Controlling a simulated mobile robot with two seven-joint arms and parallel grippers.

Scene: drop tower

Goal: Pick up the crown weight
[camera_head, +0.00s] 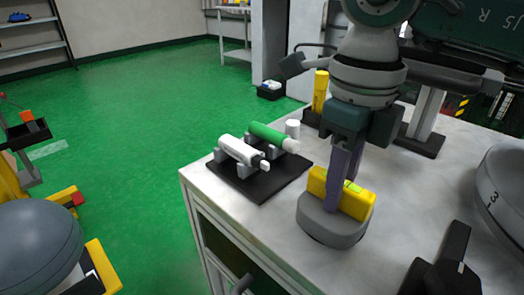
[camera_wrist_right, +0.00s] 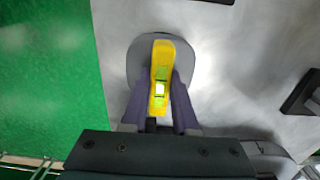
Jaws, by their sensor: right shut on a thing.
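The crown weight, a round grey base (camera_head: 332,222) with a yellow block handle (camera_head: 357,203) on top, is near the table's front edge in the head view. My right gripper (camera_head: 342,194) points down from above with its purple-grey fingers on both sides of the handle, shut on it. In the right wrist view the yellow handle (camera_wrist_right: 160,75) lies between the fingers, above the grey base (camera_wrist_right: 138,48). The base appears upright and at the table top; I cannot tell whether it touches. My left gripper is not in view.
A black stand (camera_head: 258,182) holding a white cylinder (camera_head: 238,150) and a green cylinder (camera_head: 268,134) is left of the weight. A yellow post (camera_head: 320,92) stands behind. A large grey round object (camera_head: 505,190) is at the right.

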